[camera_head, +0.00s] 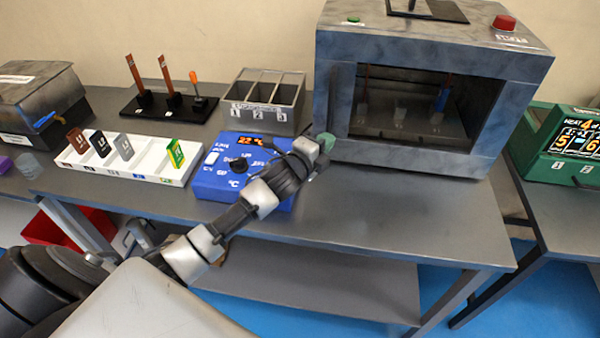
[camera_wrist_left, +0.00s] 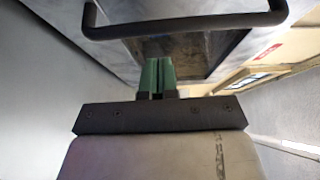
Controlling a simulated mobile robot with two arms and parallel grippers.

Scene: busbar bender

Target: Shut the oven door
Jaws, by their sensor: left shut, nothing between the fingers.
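The oven (camera_head: 430,38) is a mottled blue-grey box at the right of the table in the head view. Its door (camera_head: 400,155) has a large dark window, through which several items show inside. The door looks close to flush with the body; I cannot tell whether a small gap remains. My left gripper (camera_head: 324,143) is at the front left edge of the oven. In the left wrist view its green fingers (camera_wrist_left: 157,76) are shut and empty, pointing at the mottled door. A dark bar handle (camera_wrist_left: 185,24) crosses above the fingertips; I cannot tell whether they touch.
A blue control box (camera_head: 215,183) with a lit display sits under my left forearm. A three-slot grey bin (camera_head: 277,125) stands behind it. A white tray (camera_head: 140,176) with upright tags is further left. A green device (camera_head: 563,167) stands right. Table is clear in front of the oven.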

